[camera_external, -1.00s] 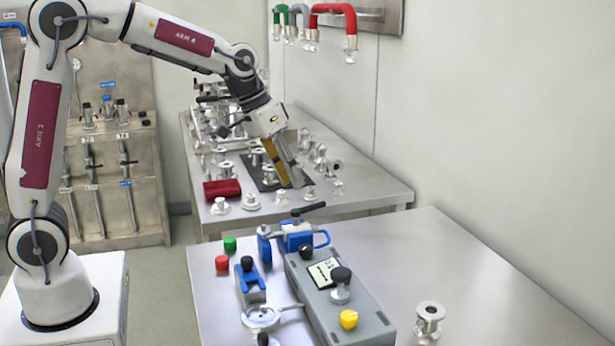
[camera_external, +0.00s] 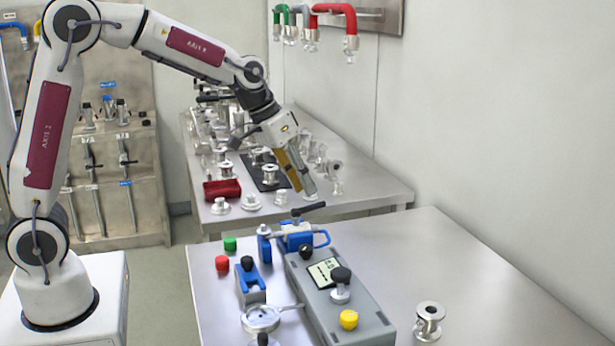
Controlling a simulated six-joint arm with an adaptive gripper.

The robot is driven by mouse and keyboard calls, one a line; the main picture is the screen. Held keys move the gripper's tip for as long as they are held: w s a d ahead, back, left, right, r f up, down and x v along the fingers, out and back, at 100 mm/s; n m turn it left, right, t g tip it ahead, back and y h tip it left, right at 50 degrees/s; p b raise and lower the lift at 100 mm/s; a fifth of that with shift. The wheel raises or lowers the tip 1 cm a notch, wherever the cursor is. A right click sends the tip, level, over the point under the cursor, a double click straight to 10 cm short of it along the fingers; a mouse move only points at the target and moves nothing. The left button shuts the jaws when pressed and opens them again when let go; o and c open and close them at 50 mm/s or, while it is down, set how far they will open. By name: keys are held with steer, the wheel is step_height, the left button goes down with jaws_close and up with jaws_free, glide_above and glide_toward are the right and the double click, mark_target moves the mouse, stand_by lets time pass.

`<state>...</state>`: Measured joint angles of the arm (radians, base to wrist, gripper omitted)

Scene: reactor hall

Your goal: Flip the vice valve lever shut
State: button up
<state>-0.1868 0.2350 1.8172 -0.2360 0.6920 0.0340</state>
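The blue vice (camera_external: 297,240) stands on the near table at the back end of a grey box. It holds a small metal valve, and the valve's black lever (camera_external: 309,208) sticks out above it, pointing right and slightly upward. My gripper (camera_external: 304,190) points down and to the right, above and behind the lever in the picture. It looks apart from the lever. Its fingers, one yellowish and one grey, appear close together, and I cannot tell whether they are open. I see nothing held between them.
The grey box (camera_external: 345,300) carries a display, a black knob and a yellow knob (camera_external: 349,319). A blue holder (camera_external: 250,280), red cap (camera_external: 222,263) and green cap (camera_external: 230,243) stand left. A metal flanged fitting (camera_external: 429,320) stands right. The far table (camera_external: 370,190) holds many fittings.

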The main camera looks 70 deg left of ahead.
mark_target(310, 208)
steer(key=shift+x, duration=2.15)
jaws_close()
